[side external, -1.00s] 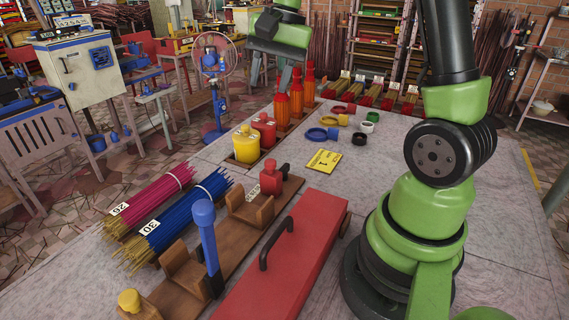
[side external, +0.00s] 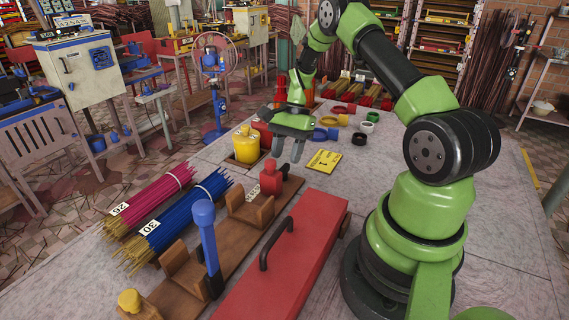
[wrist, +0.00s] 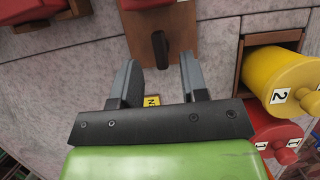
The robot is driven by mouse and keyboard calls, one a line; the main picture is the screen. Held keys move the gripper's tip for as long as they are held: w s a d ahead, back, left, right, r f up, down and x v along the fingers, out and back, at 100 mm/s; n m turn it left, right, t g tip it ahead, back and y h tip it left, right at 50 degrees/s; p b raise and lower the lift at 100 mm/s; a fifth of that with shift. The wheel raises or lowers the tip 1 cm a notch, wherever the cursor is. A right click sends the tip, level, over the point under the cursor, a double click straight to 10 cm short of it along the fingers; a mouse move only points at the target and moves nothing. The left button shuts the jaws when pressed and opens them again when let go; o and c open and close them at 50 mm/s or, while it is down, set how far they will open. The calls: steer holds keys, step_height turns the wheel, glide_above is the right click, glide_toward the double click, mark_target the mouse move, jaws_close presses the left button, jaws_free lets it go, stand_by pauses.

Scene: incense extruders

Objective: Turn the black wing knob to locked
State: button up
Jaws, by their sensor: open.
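In the wrist view a dark, narrow upright piece (wrist: 160,48), which looks like the black wing knob, stands on a brown wooden block (wrist: 187,42). It appears between the two fingertips of my gripper (wrist: 160,62), which is open and empty. I cannot tell how far the fingers are from it. A small yellow label (wrist: 152,101) ending in "EN" is partly seen between the fingers. In the side view my gripper (side external: 288,150) points down above the table, beyond the wooden stand (side external: 235,238). I cannot make out the knob in that view.
A yellow canister (side external: 246,144) marked 2 in the wrist view stands left of my gripper, with red canisters (wrist: 278,135) close by. A red lidded box (side external: 285,270) and a blue-topped lever (side external: 207,245) stand nearer. Coloured rings (side external: 359,139) lie to the right.

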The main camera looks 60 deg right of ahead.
mark_target(284, 167)
steer(key=shift+x, duration=1.5)
jaws_close()
steer(key=shift+m, duration=0.3)
steer(key=m+t, duration=0.1)
steer(key=m, duration=0.2)
steer(key=m+t+h, duration=0.1)
steer(key=m, duration=0.2)
steer(key=shift+s+m+t, duration=0.15)
steer(key=shift+m+t, duration=0.15)
steer(key=m+h, duration=0.1)
steer(key=m, duration=0.2)
steer(key=m+t, duration=0.1)
steer(key=m, duration=0.2)
steer(key=shift+h, duration=0.4)
